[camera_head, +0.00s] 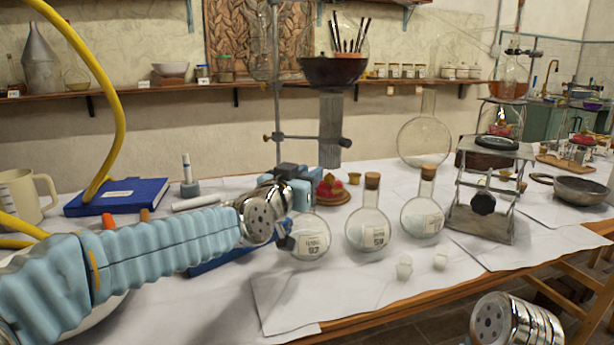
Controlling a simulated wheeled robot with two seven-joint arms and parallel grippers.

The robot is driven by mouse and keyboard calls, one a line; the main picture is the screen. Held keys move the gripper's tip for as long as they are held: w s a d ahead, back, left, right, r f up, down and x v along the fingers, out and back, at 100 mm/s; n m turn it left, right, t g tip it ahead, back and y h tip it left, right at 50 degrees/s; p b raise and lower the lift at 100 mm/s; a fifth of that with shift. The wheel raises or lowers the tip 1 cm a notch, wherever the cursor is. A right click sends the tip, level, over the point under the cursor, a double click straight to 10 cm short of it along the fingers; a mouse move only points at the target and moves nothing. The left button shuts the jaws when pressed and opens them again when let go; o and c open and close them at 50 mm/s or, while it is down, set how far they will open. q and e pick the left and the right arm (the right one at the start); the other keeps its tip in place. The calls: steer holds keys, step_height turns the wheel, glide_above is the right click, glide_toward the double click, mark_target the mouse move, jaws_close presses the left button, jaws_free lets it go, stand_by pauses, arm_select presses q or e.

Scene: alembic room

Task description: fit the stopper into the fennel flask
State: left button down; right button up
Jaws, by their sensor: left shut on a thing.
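A round glass flask (310,241) with a white label stands at the front of the paper-covered table. Its label is too small to read surely, and its neck is hidden behind my left gripper. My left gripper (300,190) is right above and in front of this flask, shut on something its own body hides. I cannot tell whether that is the stopper or the neck. Two similar labelled flasks stand to its right, a middle one (367,234) and a right one (422,217), each with a cork in its neck. Only a metal wrist part of my right arm shows, at the bottom right.
A lab jack (482,200) stands to the right, a clamp stand (277,100) behind. A red-topped item (331,189) sits behind the flasks. A blue book (117,196) lies left. The front right paper is clear.

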stand_by(0.3)
arm_select(q)
steer(key=c, duration=0.8)
jaws_free()
steer(key=shift+c, duration=0.2)
steer(key=shift+s, duration=0.1)
steer(key=v, duration=1.3)
steer(key=shift+s, duration=0.25)
steer(key=shift+a, duration=0.15)
